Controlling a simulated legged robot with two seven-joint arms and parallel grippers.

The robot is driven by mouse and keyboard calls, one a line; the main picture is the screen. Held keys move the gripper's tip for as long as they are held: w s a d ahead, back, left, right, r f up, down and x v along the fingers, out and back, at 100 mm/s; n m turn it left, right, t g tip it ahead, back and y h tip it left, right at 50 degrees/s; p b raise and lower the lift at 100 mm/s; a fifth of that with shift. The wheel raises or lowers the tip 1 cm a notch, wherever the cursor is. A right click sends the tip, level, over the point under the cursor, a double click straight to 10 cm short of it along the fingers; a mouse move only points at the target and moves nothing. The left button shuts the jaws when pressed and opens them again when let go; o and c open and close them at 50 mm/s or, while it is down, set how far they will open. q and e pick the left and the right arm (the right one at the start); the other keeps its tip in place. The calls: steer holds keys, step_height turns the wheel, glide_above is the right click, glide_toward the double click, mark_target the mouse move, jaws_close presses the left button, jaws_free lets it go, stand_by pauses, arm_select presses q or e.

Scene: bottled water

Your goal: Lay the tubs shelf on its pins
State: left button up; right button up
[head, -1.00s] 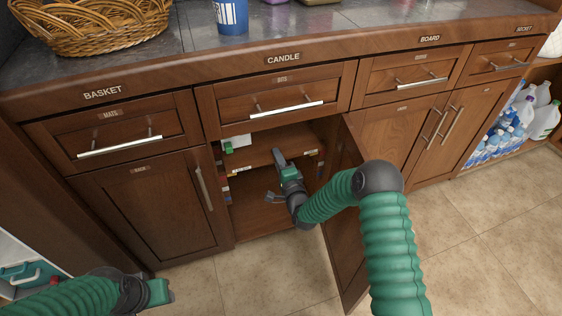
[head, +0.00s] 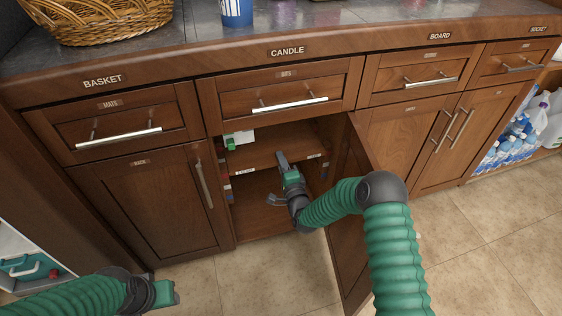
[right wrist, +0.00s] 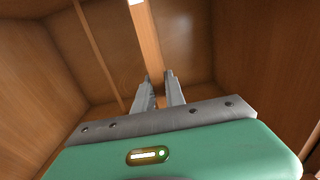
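The tubs shelf (head: 262,160) is a brown board inside the open cabinet under the CANDLE label, with small labels on its front edge. It looks about level; its pins cannot be made out. My right gripper (head: 282,160) is at the middle of that front edge. In the right wrist view its two fingers (right wrist: 159,90) lie on either side of the shelf's edge (right wrist: 147,38) and look closed on it. My left gripper (head: 168,292) hangs low at the left, outside the cabinet, away from the shelf; its fingers are not clear.
A white and green item (head: 238,139) sits at the shelf's back left. The cabinet floor (head: 262,220) looks bare. Closed drawers and the counter (head: 375,30) are above.

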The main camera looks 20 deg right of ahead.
steer(key=o, duration=0.5)
steer(key=shift+r, duration=0.15)
steer(key=shift+c, duration=0.2)
steer(key=shift+o, duration=0.2)
steer(key=shift+f, duration=0.2)
steer(key=s+p, duration=0.5)
steer(key=s, duration=0.7)
steer(key=shift+d, duration=0.2)
